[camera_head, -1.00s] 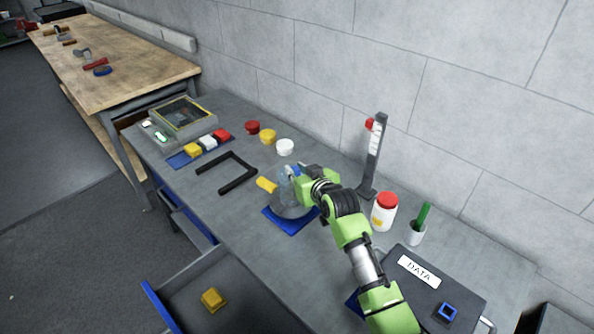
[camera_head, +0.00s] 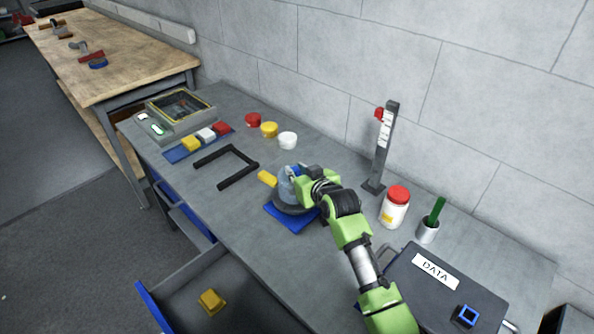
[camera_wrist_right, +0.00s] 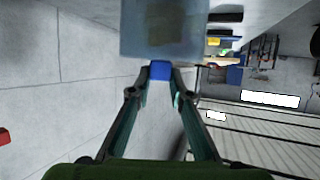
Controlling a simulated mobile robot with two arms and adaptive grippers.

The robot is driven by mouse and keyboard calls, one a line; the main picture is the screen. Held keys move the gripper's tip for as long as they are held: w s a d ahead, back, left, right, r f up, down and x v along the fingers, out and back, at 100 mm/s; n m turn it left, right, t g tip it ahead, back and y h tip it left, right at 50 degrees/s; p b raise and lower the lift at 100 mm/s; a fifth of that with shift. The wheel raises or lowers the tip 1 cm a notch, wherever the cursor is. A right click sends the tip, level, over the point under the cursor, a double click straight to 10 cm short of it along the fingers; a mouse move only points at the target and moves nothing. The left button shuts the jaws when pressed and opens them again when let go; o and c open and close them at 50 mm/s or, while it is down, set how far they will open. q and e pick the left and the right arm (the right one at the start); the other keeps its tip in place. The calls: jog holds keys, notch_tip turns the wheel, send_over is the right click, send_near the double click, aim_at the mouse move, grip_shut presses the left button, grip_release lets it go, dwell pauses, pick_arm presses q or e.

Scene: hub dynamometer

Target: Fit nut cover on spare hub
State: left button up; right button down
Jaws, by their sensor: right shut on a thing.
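The nut cover appears to be a pale blue see-through piece (camera_head: 286,190) with a small blue grip (camera_wrist_right: 160,70). Its clear body fills the top of the right wrist view (camera_wrist_right: 140,28). My right gripper (camera_head: 290,171) is shut on the blue grip, coming in from the right. Directly below, a grey round hub (camera_head: 296,209) rests on a blue mat (camera_head: 272,213). The cover overlaps the hub in the head view; I cannot tell whether it is fully seated. My left gripper is out of view.
A yellow piece (camera_head: 267,178) lies just left of the hub. Red (camera_head: 252,119), yellow (camera_head: 269,129) and white (camera_head: 287,140) round pieces stand behind. A gauge stand (camera_head: 383,150), red-lidded jar (camera_head: 394,208) and DATA case (camera_head: 425,290) are to the right. An open drawer (camera_head: 235,300) juts out in front.

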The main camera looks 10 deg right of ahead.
pick_arm(q)
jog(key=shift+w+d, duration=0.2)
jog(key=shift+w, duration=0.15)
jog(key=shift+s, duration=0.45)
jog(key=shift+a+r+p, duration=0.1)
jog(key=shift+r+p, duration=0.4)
jog(key=shift+p, duration=0.15)
dwell(0.3)
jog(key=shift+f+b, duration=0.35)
jog(key=shift+b, duration=0.05)
pick_arm(e)
jog(key=shift+f, duration=0.55)
jog(key=c, duration=2.1)
grip_release()
jog(key=shift+c, duration=0.2)
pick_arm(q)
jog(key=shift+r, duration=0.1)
